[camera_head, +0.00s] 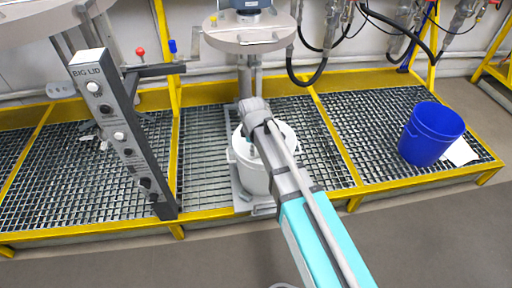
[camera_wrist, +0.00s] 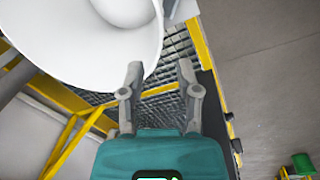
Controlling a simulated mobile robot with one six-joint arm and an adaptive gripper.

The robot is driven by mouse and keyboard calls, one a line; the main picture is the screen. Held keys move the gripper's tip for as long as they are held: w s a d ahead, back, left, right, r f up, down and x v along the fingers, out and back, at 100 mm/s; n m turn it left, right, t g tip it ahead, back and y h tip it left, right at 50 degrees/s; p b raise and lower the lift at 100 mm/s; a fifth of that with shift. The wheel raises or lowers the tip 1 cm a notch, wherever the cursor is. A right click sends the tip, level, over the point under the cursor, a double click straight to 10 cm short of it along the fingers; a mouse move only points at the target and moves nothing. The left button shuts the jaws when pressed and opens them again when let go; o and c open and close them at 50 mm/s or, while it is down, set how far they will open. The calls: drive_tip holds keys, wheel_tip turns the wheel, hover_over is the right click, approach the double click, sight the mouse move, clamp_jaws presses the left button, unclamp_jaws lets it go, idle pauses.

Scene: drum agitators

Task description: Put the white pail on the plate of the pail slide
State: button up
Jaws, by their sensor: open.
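The white pail (camera_head: 252,172) stands upright on the grey plate of the pail slide (camera_head: 240,198), under the round lid of the middle station in the head view. My arm crosses in front of part of it. In the wrist view the pail (camera_wrist: 75,45) fills the upper left, and part of a grey surface shows beside it. My gripper (camera_wrist: 160,68) is open with nothing between its fingers. The left finger lies close to the pail's edge; I cannot tell whether they touch. In the head view my gripper is mostly hidden behind my arm.
A blue pail (camera_head: 431,135) stands on the grating at the right, with a white sheet (camera_head: 460,153) beside it. A grey control panel (camera_head: 120,135) marked BIG LID stands left of the white pail. The round lid (camera_head: 248,36) hangs above. Yellow rails edge the platform.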

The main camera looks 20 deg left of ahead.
drive_tip(key=shift+d, duration=0.1)
idle(0.3)
drive_tip(key=s+d+m, duration=0.1)
drive_tip(key=d+m, duration=0.8)
drive_tip(key=d, duration=1.2)
drive_tip(key=s+d+m+g, duration=0.1)
drive_tip(key=d+m, duration=0.9)
drive_tip(key=d, duration=1.1)
drive_tip(key=shift+s+d, duration=0.15)
drive_tip(key=shift+s, duration=0.55)
drive_tip(key=shift+c, duration=0.3)
